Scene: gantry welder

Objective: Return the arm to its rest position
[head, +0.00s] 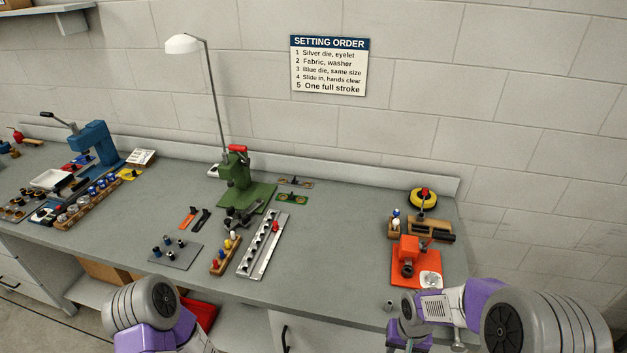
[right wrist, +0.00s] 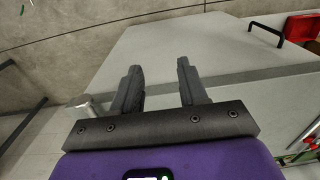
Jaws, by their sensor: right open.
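My right arm (head: 455,303) comes in at the lower right of the head view, bent in front of the bench's right end. Its gripper fingers are not clear there. In the right wrist view my right gripper (right wrist: 159,66) is open, its two dark fingers apart with nothing between them. A pale cabinet panel (right wrist: 215,45) lies beyond the fingertips. My left arm (head: 150,320) shows at the lower left of the head view, below the bench's front edge. Its gripper is out of the picture.
The grey bench (head: 330,250) holds a green press (head: 238,180), a blue press (head: 95,140) and an orange fixture (head: 408,258) near the right arm. Between the slotted rail (head: 262,245) and the orange fixture the top is clear. A black handle (right wrist: 266,34) sticks out from the cabinet.

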